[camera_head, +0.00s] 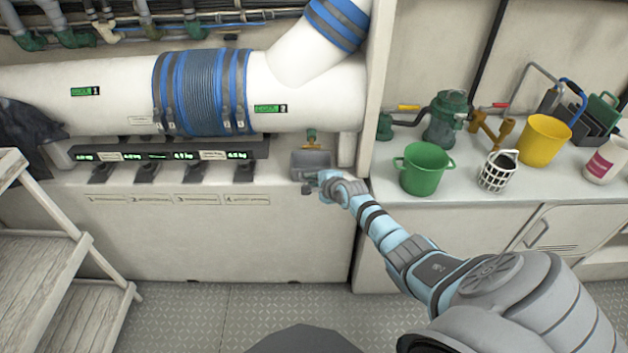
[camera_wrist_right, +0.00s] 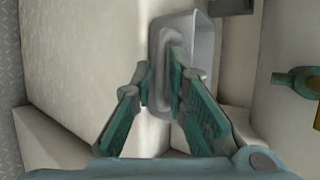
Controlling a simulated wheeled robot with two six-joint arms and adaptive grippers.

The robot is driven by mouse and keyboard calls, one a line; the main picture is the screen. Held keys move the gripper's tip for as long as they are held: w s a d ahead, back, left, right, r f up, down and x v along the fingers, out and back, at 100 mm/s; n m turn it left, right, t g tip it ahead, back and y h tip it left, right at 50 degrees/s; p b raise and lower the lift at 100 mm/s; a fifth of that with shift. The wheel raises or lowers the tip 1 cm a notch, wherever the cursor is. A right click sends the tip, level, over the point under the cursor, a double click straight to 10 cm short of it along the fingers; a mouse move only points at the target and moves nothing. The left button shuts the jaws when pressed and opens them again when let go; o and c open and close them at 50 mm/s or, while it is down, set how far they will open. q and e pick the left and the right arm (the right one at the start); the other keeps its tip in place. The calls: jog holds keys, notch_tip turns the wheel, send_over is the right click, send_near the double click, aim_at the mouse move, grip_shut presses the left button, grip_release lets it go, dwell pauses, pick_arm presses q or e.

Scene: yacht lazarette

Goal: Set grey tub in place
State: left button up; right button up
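The grey tub (camera_head: 311,160) is a small rectangular open container at the right end of the white ledge, under a small brass-and-green valve. It also shows in the right wrist view (camera_wrist_right: 199,42). My right gripper (camera_head: 321,186) is at the tub's near side. Whether the tub's base touches the ledge is hard to tell. My left gripper is not in view.
Left of the tub is a dark rail of several hooks with lit weight displays (camera_head: 160,155). To the right, a counter holds a green bucket (camera_head: 424,170), white basket (camera_head: 497,172), yellow bucket (camera_head: 543,140) and green pump (camera_head: 447,118). Wooden steps (camera_head: 50,260) stand at left.

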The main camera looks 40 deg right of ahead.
jog(key=shift+o, duration=1.2)
jog(key=v, duration=1.2)
